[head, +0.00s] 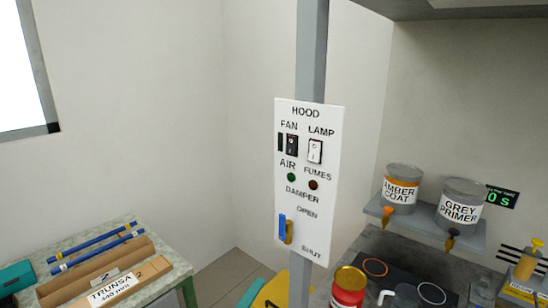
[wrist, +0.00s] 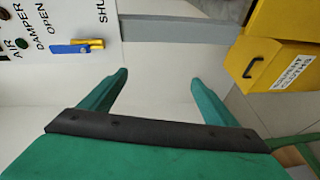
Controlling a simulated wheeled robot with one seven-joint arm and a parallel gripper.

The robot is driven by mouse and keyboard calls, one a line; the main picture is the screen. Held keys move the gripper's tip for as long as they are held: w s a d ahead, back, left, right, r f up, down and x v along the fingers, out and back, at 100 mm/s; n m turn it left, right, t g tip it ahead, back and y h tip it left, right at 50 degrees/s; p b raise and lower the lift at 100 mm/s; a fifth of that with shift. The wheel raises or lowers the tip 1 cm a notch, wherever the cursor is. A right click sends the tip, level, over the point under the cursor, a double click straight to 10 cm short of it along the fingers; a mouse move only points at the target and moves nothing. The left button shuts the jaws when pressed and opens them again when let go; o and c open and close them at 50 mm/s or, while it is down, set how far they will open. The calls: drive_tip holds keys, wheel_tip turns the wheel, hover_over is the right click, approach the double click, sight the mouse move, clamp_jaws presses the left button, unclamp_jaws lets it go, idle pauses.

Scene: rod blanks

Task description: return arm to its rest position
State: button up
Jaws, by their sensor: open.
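My gripper (wrist: 158,77) shows in the wrist view with its two green fingers spread apart and nothing between them. It is clear of the white hood panel, which fills the upper left of that view. The blue damper lever (wrist: 72,48) with its brass piece is beyond the left finger, apart from it.
A yellow cabinet or bin (wrist: 265,65) stands right of the fingers. In the head view, a bench (head: 105,240) at left holds blue rods and labelled cardboard boxes. At right, a shelf (head: 418,228) bears two paint cans above a dark worktop with a red tin (head: 347,297).

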drive_tip(key=s+f+m+y, duration=0.3)
drive_tip(key=s+f+y, duration=0.3)
drive_tip(key=s+f, duration=1.25)
drive_tip(key=s+d+r+m, duration=0.2)
drive_tip(key=s+m, duration=0.2)
drive_tip(key=s, duration=0.7)
drive_tip(key=s+d+r+m, duration=0.2)
drive_tip(key=s+m, duration=0.3)
drive_tip(key=s, duration=0.6)
drive_tip(key=shift+s+d, duration=0.25)
drive_tip(key=shift+d, duration=0.5)
